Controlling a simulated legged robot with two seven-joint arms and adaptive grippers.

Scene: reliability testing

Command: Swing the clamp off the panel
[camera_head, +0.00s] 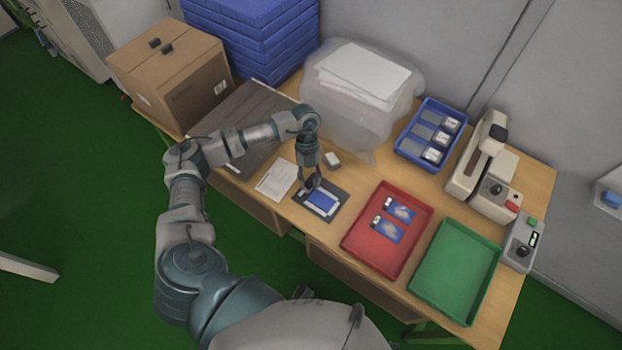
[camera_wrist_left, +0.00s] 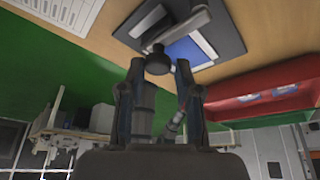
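The panel (camera_head: 322,201) is a small blue plate with a white edge on a dark mat near the table's front edge. It also shows in the left wrist view (camera_wrist_left: 190,50), partly covered by the grey clamp arm (camera_wrist_left: 170,32). A round black knob (camera_wrist_left: 157,63) belongs to the clamp and sits over the panel's side. My left gripper (camera_head: 312,184) is at the panel's left upper side. In the left wrist view its two fingertips (camera_wrist_left: 159,68) are apart, one on each side of the knob, with small gaps; contact cannot be told. My right gripper is not in view.
A red tray (camera_head: 352,247) with two blue cards stands right of the panel, then an empty green tray (camera_head: 455,270). A paper sheet (camera_head: 276,180) lies left. A clear bin (camera_head: 335,120), blue tray (camera_head: 407,151), cardboard box (camera_head: 180,90) and grey machine (camera_head: 470,170) stand behind.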

